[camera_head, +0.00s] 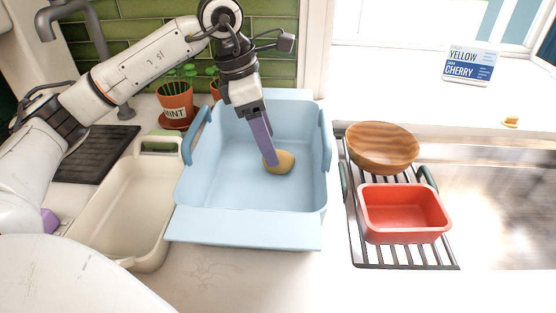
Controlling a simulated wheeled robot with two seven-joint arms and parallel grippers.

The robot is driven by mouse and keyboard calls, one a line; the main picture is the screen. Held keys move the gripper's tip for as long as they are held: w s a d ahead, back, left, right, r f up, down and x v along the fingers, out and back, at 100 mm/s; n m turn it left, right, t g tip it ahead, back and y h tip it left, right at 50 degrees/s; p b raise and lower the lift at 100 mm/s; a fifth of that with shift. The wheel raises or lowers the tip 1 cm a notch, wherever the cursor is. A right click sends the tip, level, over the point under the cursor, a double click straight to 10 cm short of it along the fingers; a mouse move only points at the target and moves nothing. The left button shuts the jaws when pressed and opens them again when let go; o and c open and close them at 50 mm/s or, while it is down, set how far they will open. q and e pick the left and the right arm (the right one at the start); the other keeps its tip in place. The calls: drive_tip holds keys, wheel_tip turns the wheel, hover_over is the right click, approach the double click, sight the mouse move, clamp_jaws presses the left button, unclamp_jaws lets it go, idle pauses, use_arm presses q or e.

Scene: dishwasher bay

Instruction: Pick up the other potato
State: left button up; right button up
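A tan potato (283,163) is inside the light blue tub (245,229), low over its floor near the middle; I cannot tell whether it touches the floor. My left gripper (271,160) reaches down into the tub from above. Its purple fingers point downward, with their tips at the left side of the potato and partly covering it. The fingers overlap in this view, so I cannot tell whether they are closed on the potato. No second potato is clearly seen in the tub.
A cream tub (110,236) stands left of the blue tub. A black rack (402,257) at right holds a wooden bowl (382,146) and a red basin (404,213). A small yellow lump (511,121) and a sign (470,65) are behind the sink. Potted herbs (175,100) stand behind.

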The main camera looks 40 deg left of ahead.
use_arm(q)
drive_tip(key=x, duration=0.5)
drive_tip(key=shift+w+d+p, duration=0.15)
drive_tip(key=shift+p, duration=0.2)
drive_tip(key=shift+c, duration=0.3)
drive_tip(key=c, duration=1.1)
drive_tip(key=shift+c, duration=0.2)
